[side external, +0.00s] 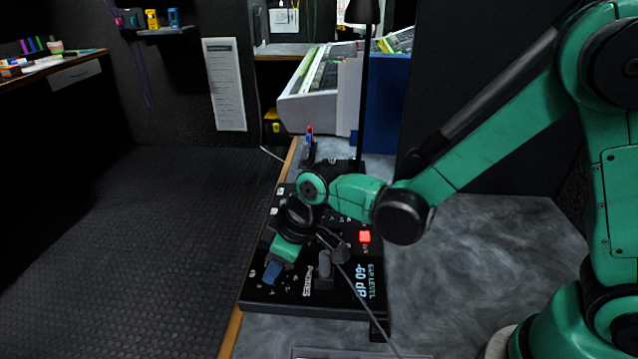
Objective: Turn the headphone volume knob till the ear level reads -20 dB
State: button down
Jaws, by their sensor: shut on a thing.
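A black sloped control panel (335,298) lies on the bench in the side external view. My gripper (271,274) is down at the panel's lower left part, shut on what appears to be the headphone volume knob. The knob itself is hidden behind the gripper, so its pointer cannot be seen. My green wrist covers much of the panel's middle.
A red lit button (364,237) and a grey upright cylinder (325,265) are on the panel, close to my wrist. A thin cable (365,303) runs across the panel. A small blue and red item (309,145) stands behind. The grey bench top (470,250) to the right is clear.

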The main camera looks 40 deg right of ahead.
jog(key=shift+m+t+h, duration=0.3)
jog(key=shift+m+h, duration=0.4)
jog(key=shift+m, duration=1.3)
jog(key=c, duration=0.5)
grip_release()
jog(key=shift+c, duration=0.2)
jog(key=shift+v, duration=2.85)
jog(key=shift+a, duration=0.1)
jog(key=s+d+r+m+t, duration=0.1)
jog(key=s+d+r, duration=0.1)
jog(key=d, duration=0.4)
jog(key=s+d+r+m+t+h, duration=0.1)
jog(key=s+d+r+m+t, duration=0.1)
jog(key=d, duration=0.5)
jog(key=shift+s+d+r, duration=0.15)
jog(key=shift+s+r, duration=0.45)
jog(key=shift+s, duration=0.45)
